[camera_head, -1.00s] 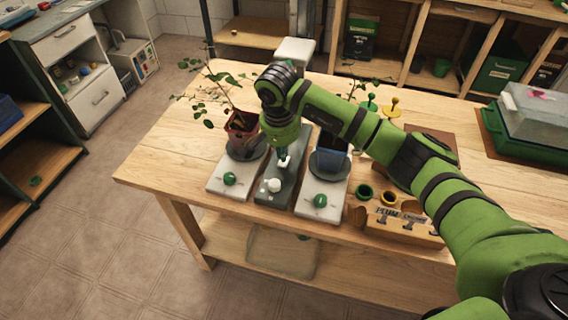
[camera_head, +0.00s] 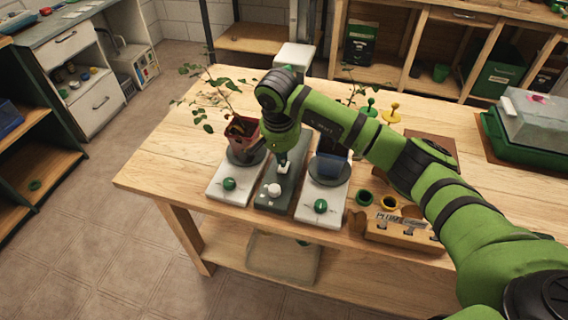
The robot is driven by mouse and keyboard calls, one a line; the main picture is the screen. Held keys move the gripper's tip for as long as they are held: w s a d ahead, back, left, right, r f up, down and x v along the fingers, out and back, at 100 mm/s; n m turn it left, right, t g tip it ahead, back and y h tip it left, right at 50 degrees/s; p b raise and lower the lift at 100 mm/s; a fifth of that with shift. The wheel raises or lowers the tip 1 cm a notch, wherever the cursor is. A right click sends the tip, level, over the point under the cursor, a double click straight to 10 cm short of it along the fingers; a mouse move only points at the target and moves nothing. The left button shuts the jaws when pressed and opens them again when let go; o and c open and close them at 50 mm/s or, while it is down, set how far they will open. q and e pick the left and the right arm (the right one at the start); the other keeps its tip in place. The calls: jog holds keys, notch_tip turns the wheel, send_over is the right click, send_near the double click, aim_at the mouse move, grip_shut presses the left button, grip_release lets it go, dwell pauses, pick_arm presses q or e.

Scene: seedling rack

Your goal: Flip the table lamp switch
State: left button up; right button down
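A dark grey-green base (camera_head: 267,198) with a round white knob (camera_head: 274,190) on its front lies in the middle of a row on the wooden table. A white boxy head (camera_head: 294,55) rises behind my arm; it looks like the table lamp's head, but its link to the base is hidden. My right gripper (camera_head: 281,161) points down over the base, just behind the white knob. A small white part (camera_head: 283,169) shows at its fingertips; I cannot tell whether they touch it or how far apart they are. My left gripper is out of view.
White units with green knobs flank the base: left (camera_head: 228,185), right (camera_head: 320,206). A potted plant (camera_head: 243,133) stands on the left one, a dark blue container (camera_head: 331,163) on the right. A wooden labelled box (camera_head: 403,229) sits to the right. The table's left part is clear.

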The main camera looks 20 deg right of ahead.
aim_at(282, 170)
jog(key=shift+f+b, duration=1)
jog(key=shift+f, duration=0.15)
dwell(0.8)
jog(key=shift+r, duration=0.1)
jog(key=shift+r+p, duration=1.85)
jog(key=shift+r, duration=1.6)
jog(key=shift+f, duration=0.1)
